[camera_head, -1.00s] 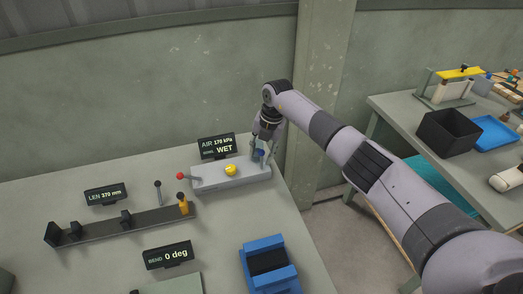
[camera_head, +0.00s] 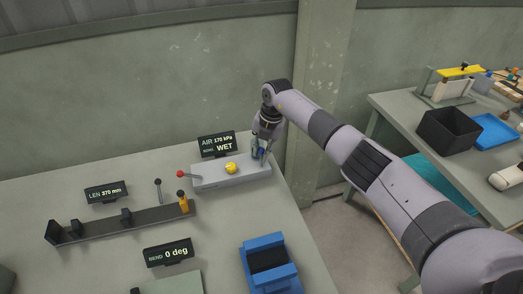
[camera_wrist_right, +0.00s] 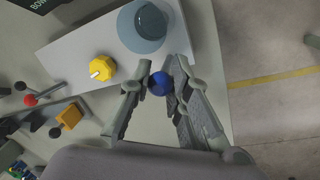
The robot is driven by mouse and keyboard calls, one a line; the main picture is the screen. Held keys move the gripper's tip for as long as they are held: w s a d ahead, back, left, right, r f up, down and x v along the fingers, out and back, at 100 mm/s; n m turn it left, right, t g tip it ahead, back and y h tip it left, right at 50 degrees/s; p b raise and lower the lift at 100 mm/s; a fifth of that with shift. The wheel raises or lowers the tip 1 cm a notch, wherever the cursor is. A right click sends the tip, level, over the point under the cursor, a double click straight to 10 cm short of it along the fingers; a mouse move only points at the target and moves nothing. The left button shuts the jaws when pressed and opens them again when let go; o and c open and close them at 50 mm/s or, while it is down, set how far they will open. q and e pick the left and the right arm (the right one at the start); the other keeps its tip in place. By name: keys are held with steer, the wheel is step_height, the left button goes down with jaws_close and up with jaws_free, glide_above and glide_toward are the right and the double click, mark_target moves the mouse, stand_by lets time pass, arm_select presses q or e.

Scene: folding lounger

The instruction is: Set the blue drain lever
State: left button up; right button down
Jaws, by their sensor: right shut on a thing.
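The blue drain lever's round knob (camera_wrist_right: 160,83) sits between the two fingers of my right gripper (camera_wrist_right: 161,82) in the right wrist view. The fingers are shut on it. In the head view my right gripper (camera_head: 262,154) points down at the right end of the pale grey block (camera_head: 205,182), and the blue knob is hard to make out there. A round clear bowl (camera_wrist_right: 142,27) stands just beyond the knob in the wrist view. The display (camera_head: 217,145) behind the block reads WET for the bowl. My left gripper is not in view.
A dark rail (camera_head: 150,217) with stops lies at left, and a blue fixture (camera_head: 268,263) stands in front. The table's right edge is close to my gripper.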

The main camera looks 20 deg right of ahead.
stand_by(0.6)
steer(key=shift+s+d+r+t+p, duration=0.15)
steer(key=shift+s+t+p, duration=0.35)
steer(key=shift+p, duration=0.6)
steer(key=shift+s+t, duration=0.1)
steer(key=shift+t, duration=0.2)
steer(key=shift+s+f+t+p, duration=0.3)
steer(key=shift+s+t+p, duration=0.1)
steer(key=shift+t, duration=0.3)
steer(key=s+t+b, duration=0.1)
steer(key=b, duration=0.1)
steer(key=f+t+b, duration=0.1)
steer(key=t+b, duration=0.1)
steer(key=shift+s+f+n, duration=0.15)
steer(key=shift+s+n, duration=0.15)
steer(key=shift+s, duration=0.05)
steer(key=shift+s+t+b, duration=0.2)
steer(key=shift+t+b, duration=0.4)
steer(key=shift+b, duration=0.15)
steer(key=c, duration=1.5)
jaws_free()
